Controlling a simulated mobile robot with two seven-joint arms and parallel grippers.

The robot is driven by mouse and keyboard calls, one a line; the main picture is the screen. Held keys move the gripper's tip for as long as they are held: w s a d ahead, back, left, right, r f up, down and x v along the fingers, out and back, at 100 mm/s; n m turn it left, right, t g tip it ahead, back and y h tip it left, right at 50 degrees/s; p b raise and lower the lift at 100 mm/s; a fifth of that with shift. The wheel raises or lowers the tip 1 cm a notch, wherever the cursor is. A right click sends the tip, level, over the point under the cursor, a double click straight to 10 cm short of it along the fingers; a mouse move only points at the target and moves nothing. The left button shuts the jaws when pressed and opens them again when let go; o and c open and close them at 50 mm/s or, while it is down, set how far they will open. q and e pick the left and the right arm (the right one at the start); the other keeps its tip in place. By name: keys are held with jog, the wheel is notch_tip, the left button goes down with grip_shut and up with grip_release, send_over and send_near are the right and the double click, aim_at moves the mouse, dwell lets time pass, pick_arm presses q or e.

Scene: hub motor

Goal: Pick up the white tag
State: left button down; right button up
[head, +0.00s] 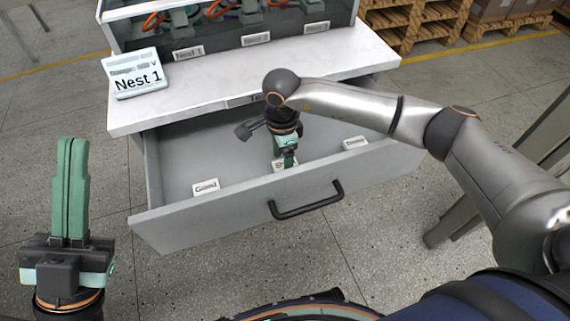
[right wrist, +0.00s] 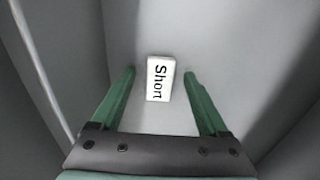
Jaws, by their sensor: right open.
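A small white tag with the word "Short" (right wrist: 160,78) lies on the grey floor of the open drawer. In the head view it shows only partly (head: 281,167), under my right gripper. My right gripper (head: 288,163) points down into the drawer and is open. In the right wrist view its two green fingers (right wrist: 160,72) appear one on each side of the tag, with a gap to it on both sides. Whether the fingertips are level with the tag is hard to tell. My left gripper (head: 72,142) is upright at the far left, shut and empty.
The drawer (head: 230,222) has a front panel with a black handle (head: 306,200). Other white tags lie in it at left (head: 205,187) and right (head: 355,143). Above is a white worktop (head: 215,98) with a "Nest 1" sign (head: 137,75). Pallets (head: 415,22) stand behind.

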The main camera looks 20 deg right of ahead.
grip_shut()
dwell(0.6)
jog(key=shift+r, duration=0.15)
